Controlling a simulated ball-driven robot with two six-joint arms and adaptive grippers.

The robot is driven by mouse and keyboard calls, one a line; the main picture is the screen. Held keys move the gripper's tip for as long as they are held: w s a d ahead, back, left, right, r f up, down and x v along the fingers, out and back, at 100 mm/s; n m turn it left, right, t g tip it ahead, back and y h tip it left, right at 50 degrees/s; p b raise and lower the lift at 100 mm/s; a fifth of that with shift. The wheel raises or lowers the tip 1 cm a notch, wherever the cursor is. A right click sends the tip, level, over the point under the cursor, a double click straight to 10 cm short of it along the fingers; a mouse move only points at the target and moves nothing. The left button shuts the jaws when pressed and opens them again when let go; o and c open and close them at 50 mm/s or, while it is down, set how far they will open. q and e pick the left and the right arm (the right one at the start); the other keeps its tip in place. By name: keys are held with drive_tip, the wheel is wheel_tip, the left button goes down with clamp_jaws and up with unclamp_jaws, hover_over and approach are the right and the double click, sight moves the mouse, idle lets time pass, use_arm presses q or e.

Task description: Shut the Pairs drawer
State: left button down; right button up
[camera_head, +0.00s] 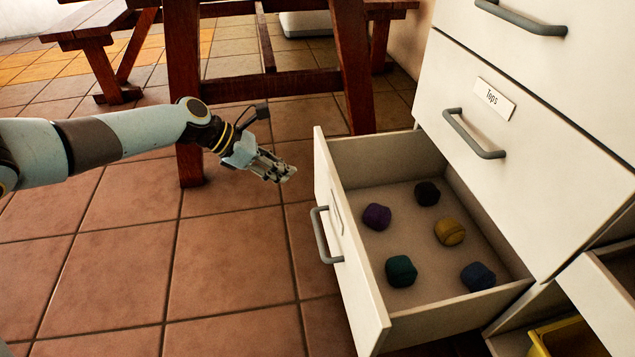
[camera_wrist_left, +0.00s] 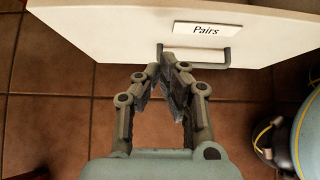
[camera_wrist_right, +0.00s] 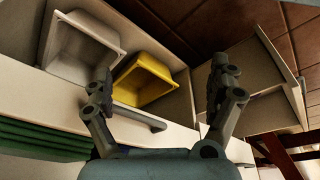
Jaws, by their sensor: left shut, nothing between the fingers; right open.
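The Pairs drawer (camera_head: 352,270) stands pulled out at the bottom of the white cabinet in the head view. It holds several rolled sock balls, among them a purple one (camera_head: 376,216) and a yellow one (camera_head: 449,231). Its grey handle (camera_head: 322,236) is on the front. In the left wrist view the drawer front (camera_wrist_left: 120,30) bears a label reading Pairs (camera_wrist_left: 206,29). My left gripper (camera_head: 286,173) is shut and empty, just outside the drawer front; its tips (camera_wrist_left: 172,62) appear close to the handle, contact unclear. My right gripper (camera_wrist_right: 162,72) is open and empty.
A closed Tops drawer (camera_head: 540,150) is above. At the right, another open drawer or compartment holds a yellow bin (camera_head: 572,338); the right wrist view shows it (camera_wrist_right: 142,80) beside a white bin (camera_wrist_right: 80,48). A wooden table (camera_head: 185,80) stands behind my left arm. Tiled floor is clear at left.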

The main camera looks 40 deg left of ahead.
sight(330, 183)
use_arm(q)
drive_tip(key=shift+w+d+f+b, duration=0.6)
drive_tip(key=shift+w+d, duration=0.2)
drive_tip(key=shift+w, duration=0.1)
drive_tip(key=shift+w+d+f+b, duration=0.45)
drive_tip(key=shift+w+d+b, duration=0.25)
drive_tip(key=shift+w, duration=0.2)
drive_tip(key=shift+w+d+f+b, duration=0.55)
drive_tip(key=shift+w+d, duration=0.3)
drive_tip(key=shift+w, duration=0.05)
use_arm(e)
drive_tip(key=w+f+t, duration=0.3)
drive_tip(key=f+t, duration=0.2)
drive_tip(key=shift+a+f, duration=0.2)
drive_tip(key=shift+f, duration=0.15)
use_arm(q)
drive_tip(key=shift+w+d+r, duration=0.1)
